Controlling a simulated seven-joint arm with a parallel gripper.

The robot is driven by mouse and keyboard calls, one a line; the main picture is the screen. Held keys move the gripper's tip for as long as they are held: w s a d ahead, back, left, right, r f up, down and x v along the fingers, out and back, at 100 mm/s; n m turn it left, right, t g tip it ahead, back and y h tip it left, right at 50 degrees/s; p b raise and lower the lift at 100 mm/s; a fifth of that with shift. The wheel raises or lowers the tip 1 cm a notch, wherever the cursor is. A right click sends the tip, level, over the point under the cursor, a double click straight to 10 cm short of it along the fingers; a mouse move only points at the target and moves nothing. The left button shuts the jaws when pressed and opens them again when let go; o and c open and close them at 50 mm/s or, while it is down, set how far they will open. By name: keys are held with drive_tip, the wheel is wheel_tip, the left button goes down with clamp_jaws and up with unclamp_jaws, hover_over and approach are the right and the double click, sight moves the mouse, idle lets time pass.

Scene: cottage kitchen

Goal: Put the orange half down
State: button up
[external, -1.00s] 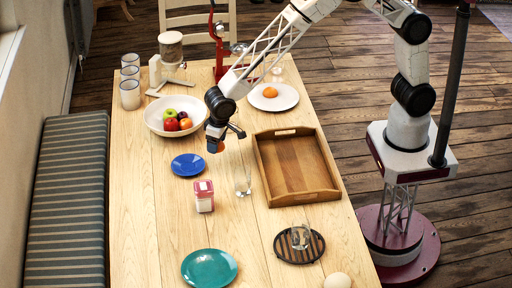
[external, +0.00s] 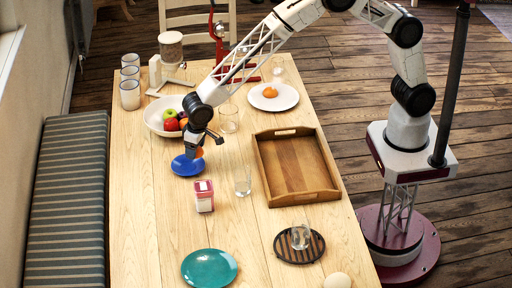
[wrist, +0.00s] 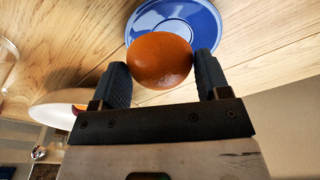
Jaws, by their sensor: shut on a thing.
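My gripper (wrist: 160,85) is shut on the orange half (wrist: 160,60), which sits between the two dark fingertips in the wrist view. In the external view my gripper (external: 195,150) is just above the blue plate (external: 182,170), and the orange half (external: 199,153) shows as a small orange patch at its right side. In the wrist view the blue plate (wrist: 200,30) lies beyond the orange half, partly hidden by it. I cannot tell whether the orange half touches the plate.
A white fruit bowl (external: 152,120) stands close behind my gripper. A red-and-white box (external: 204,196) and a glass (external: 242,181) stand in front. A wooden tray (external: 262,165) is to the right, and a teal plate (external: 209,268) lies near the front.

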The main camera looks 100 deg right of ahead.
sight(199, 148)
drive_tip(key=shift+f, duration=1.75)
drive_tip(key=shift+f, duration=0.6)
drive_tip(key=o, duration=0.7)
drive_tip(key=shift+c, duration=0.2)
drive_tip(key=shift+r, duration=0.15)
drive_tip(key=r, duration=0.4)
drive_tip(key=s+r, duration=0.1)
drive_tip(key=r, duration=0.8)
drive_tip(key=shift+s+a, duration=0.15)
drive_tip(key=shift+a, duration=0.2)
drive_tip(key=shift+f, duration=0.1)
